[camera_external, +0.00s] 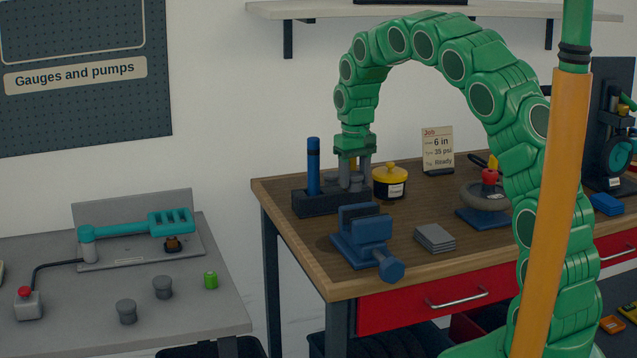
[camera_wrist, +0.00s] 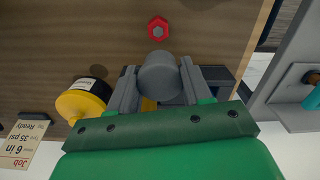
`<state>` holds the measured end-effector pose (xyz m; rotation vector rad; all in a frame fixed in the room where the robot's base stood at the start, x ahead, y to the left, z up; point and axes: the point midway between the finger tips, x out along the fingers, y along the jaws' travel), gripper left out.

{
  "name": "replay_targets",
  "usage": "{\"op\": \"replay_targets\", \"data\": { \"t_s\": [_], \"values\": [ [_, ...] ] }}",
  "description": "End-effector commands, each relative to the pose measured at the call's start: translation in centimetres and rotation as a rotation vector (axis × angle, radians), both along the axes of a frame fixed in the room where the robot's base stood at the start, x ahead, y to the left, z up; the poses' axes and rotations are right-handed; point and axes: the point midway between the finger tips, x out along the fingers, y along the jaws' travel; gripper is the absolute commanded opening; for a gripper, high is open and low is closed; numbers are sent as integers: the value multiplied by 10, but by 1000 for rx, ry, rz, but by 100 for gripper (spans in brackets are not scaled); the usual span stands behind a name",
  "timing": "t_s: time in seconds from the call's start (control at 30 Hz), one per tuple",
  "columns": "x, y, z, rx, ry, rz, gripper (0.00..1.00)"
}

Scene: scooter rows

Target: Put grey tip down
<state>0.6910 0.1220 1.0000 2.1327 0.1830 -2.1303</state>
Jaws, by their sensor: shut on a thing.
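My gripper (camera_external: 355,181) points down at the left end of the wooden workbench, at the dark tool block. In the wrist view its two grey fingers (camera_wrist: 160,88) are shut on a round grey tip (camera_wrist: 160,72). The fingers hide part of the tip in the outside view, so I cannot tell whether it touches the block. Two other grey tips stand on the grey table at left, one nearer the front (camera_external: 126,312) and one behind it (camera_external: 163,288).
The dark block (camera_external: 308,203) holds an upright blue rod (camera_external: 313,165). A yellow-lidded pot (camera_external: 391,182) stands close at right. A blue vise (camera_external: 365,236) and grey plates (camera_external: 435,238) are in front. A red hexagonal piece (camera_wrist: 158,23) lies near the tip in the wrist view.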

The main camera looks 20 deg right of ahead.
Motion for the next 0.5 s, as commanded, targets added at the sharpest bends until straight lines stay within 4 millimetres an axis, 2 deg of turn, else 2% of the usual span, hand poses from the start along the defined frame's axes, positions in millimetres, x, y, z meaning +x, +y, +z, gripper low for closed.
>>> {"op": "replay_targets", "data": {
  "t_s": [0.03, 0.1, 0.5],
  "values": [
    [-3, 20, -1, -1, 0, 30, 20],
    [-6, 43, -3, 0, 0, 68, 20],
    [-35, 172, -14, 0, 3, 303, 20]
  ]
}}
